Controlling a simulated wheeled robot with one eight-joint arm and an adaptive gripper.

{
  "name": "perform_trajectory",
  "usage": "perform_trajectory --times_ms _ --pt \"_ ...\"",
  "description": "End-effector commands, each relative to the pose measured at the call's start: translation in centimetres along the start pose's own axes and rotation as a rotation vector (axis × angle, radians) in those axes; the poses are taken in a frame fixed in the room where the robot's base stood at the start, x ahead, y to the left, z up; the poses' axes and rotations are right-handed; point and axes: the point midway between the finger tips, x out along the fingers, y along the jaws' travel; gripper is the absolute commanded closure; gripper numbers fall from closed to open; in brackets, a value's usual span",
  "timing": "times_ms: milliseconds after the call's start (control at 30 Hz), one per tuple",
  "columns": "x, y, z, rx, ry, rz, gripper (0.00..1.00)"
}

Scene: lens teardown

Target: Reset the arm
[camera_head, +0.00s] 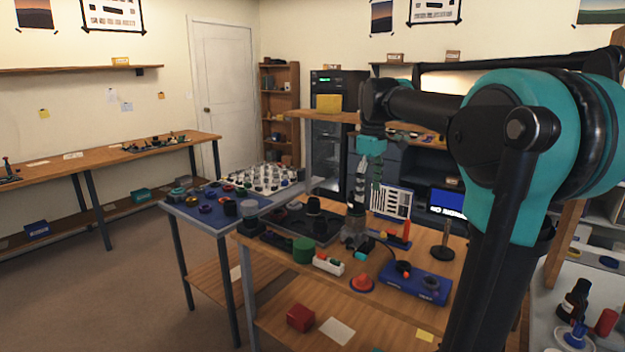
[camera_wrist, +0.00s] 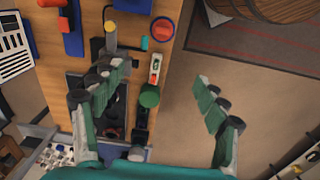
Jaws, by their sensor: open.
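My arm reaches in from the right of the head view, with a teal and black joint close to the camera. My gripper (camera_head: 366,185) hangs down from its end over the workbench (camera_head: 405,262), fingers pointing down. In the wrist view my gripper (camera_wrist: 162,78) has its two teal, grey-tipped fingers spread wide apart, with nothing between them. The left finger overlaps the bench and the right finger overlaps the floor. A green cylinder (camera_wrist: 149,96) shows below, in the gap, apart from both fingers; it also stands on the bench in the head view (camera_head: 303,250).
A blue tray (camera_head: 413,282), a red knob-like piece (camera_head: 362,283) and a dark tray (camera_head: 290,226) lie on the bench. A blue-topped table (camera_head: 215,215) with small parts stands to the left. A wooden barrel-like thing (camera_wrist: 275,8) stands at the wrist view's top right. Open floor (camera_head: 110,285) lies left.

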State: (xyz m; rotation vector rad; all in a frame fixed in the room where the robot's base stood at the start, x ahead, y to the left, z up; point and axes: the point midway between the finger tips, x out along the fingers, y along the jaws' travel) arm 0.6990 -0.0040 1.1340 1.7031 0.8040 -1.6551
Motion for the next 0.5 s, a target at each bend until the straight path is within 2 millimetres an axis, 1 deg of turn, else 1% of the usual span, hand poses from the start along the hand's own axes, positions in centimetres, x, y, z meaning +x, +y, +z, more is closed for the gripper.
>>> perform_trajectory --times_ms 167,267,367,467,500 --pt "2.8 -0.5 0.9 0.074 0.02 0.02 0.26" --pt "4.8 -1.0 1.7 0.131 0.036 0.035 0.26" --pt "7.2 -1.6 2.6 0.198 0.056 0.051 0.26" --pt "10.3 -2.7 4.0 0.284 0.083 0.071 0.26" --pt "11.8 -3.3 4.7 0.326 0.096 0.079 0.26"
